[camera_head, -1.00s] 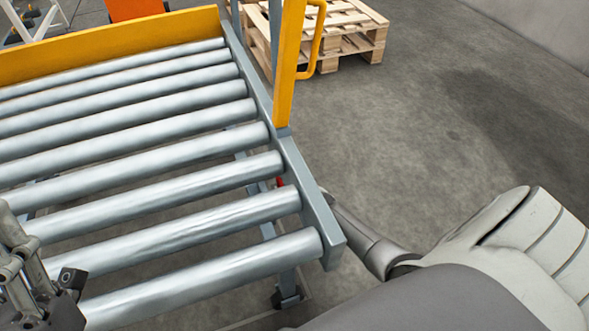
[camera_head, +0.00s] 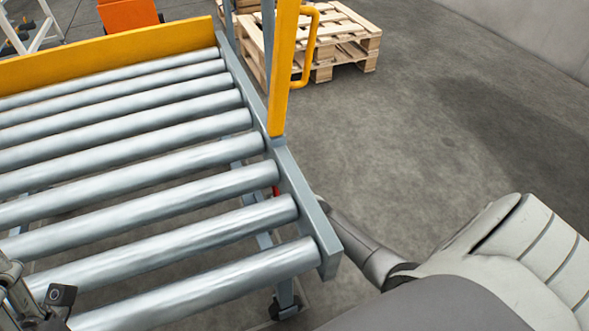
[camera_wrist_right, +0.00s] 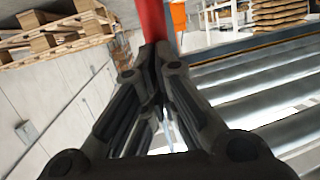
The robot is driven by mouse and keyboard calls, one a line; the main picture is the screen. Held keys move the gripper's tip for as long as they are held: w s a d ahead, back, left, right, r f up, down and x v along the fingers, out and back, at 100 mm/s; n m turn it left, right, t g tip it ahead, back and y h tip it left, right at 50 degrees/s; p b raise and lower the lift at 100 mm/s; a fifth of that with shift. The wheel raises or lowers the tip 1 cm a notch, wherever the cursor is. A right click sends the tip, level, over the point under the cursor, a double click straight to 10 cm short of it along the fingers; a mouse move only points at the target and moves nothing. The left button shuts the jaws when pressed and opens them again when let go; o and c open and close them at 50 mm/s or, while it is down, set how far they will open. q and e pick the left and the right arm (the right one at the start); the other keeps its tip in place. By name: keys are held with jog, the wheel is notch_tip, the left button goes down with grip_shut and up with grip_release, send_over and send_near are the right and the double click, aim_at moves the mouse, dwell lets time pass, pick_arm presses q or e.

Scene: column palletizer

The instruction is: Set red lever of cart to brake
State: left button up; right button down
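The cart (camera_head: 303,190) has a grey frame and a bed of steel rollers. A small part of its red lever (camera_head: 276,191) shows in the head view beside the frame's right rail, low between rollers. In the right wrist view the red lever (camera_wrist_right: 152,20) rises from the fingertips of my right gripper (camera_wrist_right: 155,55). Its fingers are closed together at the lever and appear to grip it. In the head view the frame hides the right gripper. My left gripper (camera_head: 30,300) is partly cut off at the lower left, above the rollers; its fingertips are not clear.
A yellow post (camera_head: 284,70) with a handle stands on the cart's right side, and a yellow board (camera_head: 110,52) closes the far end. Wooden pallets (camera_head: 340,45) lie beyond. A caster (camera_head: 285,308) is below the cart's near corner. Floor to the right is clear.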

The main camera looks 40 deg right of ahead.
jog(key=v, duration=1.1)
jog(key=shift+s, duration=0.45)
jog(key=shift+f, duration=0.1)
